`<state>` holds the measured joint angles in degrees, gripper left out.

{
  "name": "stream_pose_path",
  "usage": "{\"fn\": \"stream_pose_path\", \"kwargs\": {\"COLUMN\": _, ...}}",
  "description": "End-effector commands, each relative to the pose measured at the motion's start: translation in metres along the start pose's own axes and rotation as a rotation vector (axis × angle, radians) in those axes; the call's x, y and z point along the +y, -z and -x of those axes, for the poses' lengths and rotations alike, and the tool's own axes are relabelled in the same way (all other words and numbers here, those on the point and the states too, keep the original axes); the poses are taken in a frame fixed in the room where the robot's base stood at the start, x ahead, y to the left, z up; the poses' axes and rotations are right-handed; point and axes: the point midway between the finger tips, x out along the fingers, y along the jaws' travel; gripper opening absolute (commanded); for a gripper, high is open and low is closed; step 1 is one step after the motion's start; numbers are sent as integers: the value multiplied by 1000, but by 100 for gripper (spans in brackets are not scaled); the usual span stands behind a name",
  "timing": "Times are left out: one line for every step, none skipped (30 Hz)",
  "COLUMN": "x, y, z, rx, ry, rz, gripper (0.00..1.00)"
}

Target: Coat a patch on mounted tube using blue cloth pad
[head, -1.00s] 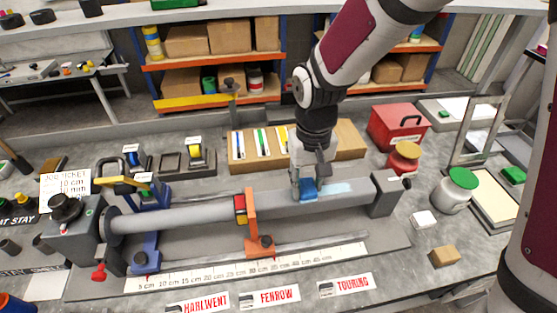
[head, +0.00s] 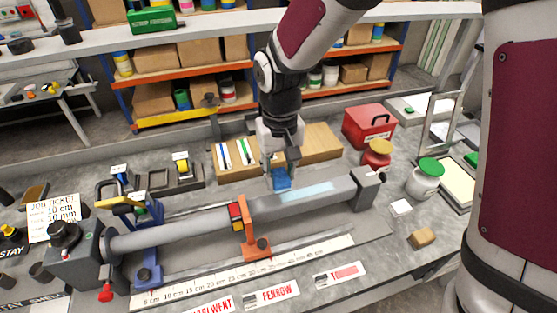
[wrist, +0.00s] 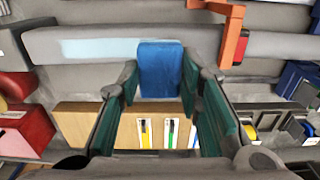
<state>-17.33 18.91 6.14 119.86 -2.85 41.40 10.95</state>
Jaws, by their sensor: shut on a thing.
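The mounted tube (head: 190,228) is grey and lies along its stand; it also shows in the wrist view (wrist: 225,47). A pale blue coated patch (head: 306,192) lies along its upper side toward the right end. In the wrist view the patch (wrist: 95,49) reaches left from the pad. My gripper (head: 280,168) is shut on the blue cloth pad (head: 281,179). The pad (wrist: 160,70) sits between the teal fingers in the wrist view. It appears just above and behind the tube, near the patch's left end; a small gap is hard to judge.
An orange clamp (head: 247,232) with a red and yellow block stands left of the patch. A ruler strip (head: 215,278) lies in front. A wooden tray (head: 318,140) of coloured strips is behind.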

Motion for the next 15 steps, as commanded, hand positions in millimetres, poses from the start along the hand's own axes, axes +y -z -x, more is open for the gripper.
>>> {"fn": "stream_pose_path", "kwargs": {"x": -1, "y": -4, "z": 7, "rx": 1, "ry": 0, "rz": -1, "gripper": 10}}
{"fn": "stream_pose_path", "kwargs": {"x": -1, "y": -5, "z": 10, "rx": 1, "ry": 0, "rz": 0, "gripper": 10}}
{"fn": "stream_pose_path", "kwargs": {"x": -1, "y": -7, "z": 14, "rx": 1, "ry": 0, "rz": 0, "gripper": 10}}
{"fn": "stream_pose_path", "kwargs": {"x": -1, "y": -8, "z": 16, "rx": 1, "ry": 0, "rz": 0, "gripper": 10}}
{"fn": "stream_pose_path", "kwargs": {"x": -1, "y": -9, "z": 18, "rx": 1, "ry": 0, "rz": 0, "gripper": 10}}
{"fn": "stream_pose_path", "kwargs": {"x": -1, "y": -10, "z": 20, "rx": 1, "ry": 0, "rz": 0, "gripper": 10}}
{"fn": "stream_pose_path", "kwargs": {"x": -1, "y": -10, "z": 21, "rx": 1, "ry": 0, "rz": 0, "gripper": 10}}
{"fn": "stream_pose_path", "kwargs": {"x": -1, "y": -10, "z": 22, "rx": 1, "ry": 0, "rz": 0, "gripper": 10}}
{"fn": "stream_pose_path", "kwargs": {"x": -1, "y": -10, "z": 22, "rx": 1, "ry": 0, "rz": 0, "gripper": 10}}
{"fn": "stream_pose_path", "kwargs": {"x": -1, "y": -10, "z": 22, "rx": 1, "ry": 0, "rz": 0, "gripper": 10}}
{"fn": "stream_pose_path", "kwargs": {"x": -1, "y": -10, "z": 22, "rx": 0, "ry": 0, "rz": 0, "gripper": 10}}
{"fn": "stream_pose_path", "kwargs": {"x": 0, "y": -10, "z": 22, "rx": 0, "ry": 0, "rz": 0, "gripper": 10}}
{"fn": "stream_pose_path", "kwargs": {"x": 0, "y": -10, "z": 22, "rx": 0, "ry": 0, "rz": 0, "gripper": 10}}
{"fn": "stream_pose_path", "kwargs": {"x": 0, "y": -10, "z": 22, "rx": 0, "ry": 0, "rz": 0, "gripper": 10}}
{"fn": "stream_pose_path", "kwargs": {"x": 0, "y": -10, "z": 22, "rx": 0, "ry": 0, "rz": 0, "gripper": 10}}
